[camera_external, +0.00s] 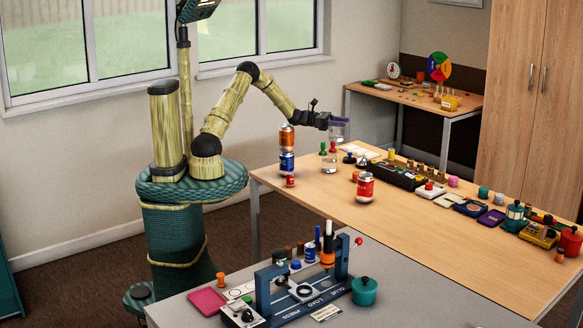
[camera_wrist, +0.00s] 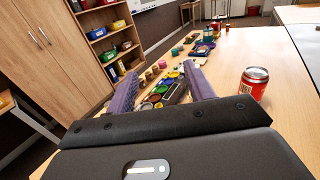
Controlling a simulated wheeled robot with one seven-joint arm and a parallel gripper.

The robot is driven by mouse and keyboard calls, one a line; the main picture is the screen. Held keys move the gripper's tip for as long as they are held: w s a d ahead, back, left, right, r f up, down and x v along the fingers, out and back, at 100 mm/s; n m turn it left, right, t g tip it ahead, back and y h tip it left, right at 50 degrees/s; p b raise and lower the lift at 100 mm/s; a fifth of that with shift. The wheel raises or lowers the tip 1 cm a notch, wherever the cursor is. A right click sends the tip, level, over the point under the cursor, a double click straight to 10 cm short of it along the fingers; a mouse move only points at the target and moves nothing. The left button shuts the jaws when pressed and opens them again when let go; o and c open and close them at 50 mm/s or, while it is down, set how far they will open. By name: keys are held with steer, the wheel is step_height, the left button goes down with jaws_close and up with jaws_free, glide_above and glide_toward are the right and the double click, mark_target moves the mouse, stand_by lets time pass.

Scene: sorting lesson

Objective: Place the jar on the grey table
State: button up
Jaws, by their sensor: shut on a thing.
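My gripper (camera_external: 338,122) is above the wooden table, at the end of my outstretched arm. Its purple fingers are apart, closed around a clear, see-through jar (camera_external: 337,134), held above the table top. In the wrist view, the fingers (camera_wrist: 163,84) show with a gap between them; the jar is hard to make out there. The grey table (camera_external: 410,290) is in the foreground of the external view, away from my gripper. Another clear glass container (camera_external: 329,165) appears to stand on the wooden table below my gripper.
A red can (camera_external: 365,188) stands on the wooden table (camera_external: 420,222); stacked orange and blue cans (camera_external: 287,150) stand left. Pegs and a dark tray (camera_external: 393,175) are near my gripper. A blue press (camera_external: 305,285) and teal pot (camera_external: 364,291) occupy the grey table; its right part looks clear.

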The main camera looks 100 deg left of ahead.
steer(key=w+d+m+g+h+b, duration=0.25)
steer(key=w+d+h, duration=0.25)
steer(key=d, duration=1.1)
steer(key=w+d+m+g+h+b, duration=0.15)
steer(key=w+d+m+h, duration=0.35)
steer(key=d, duration=1.2)
steer(key=s+d+m+g+h+b, duration=0.1)
steer(key=s+d+m+g, duration=0.1)
steer(key=d, duration=1.2)
steer(key=s+d+m+g+h, duration=0.2)
steer(key=d+g, duration=0.4)
steer(key=d, duration=0.9)
steer(key=shift+s+d+f+m+g+h+b, duration=0.15)
steer(key=shift+s+f+m+g+h+b, duration=0.25)
steer(key=shift+s, duration=0.7)
steer(key=shift+f, duration=2.2)
steer(key=shift+f+b, duration=0.35)
steer(key=shift+f, duration=2.75)
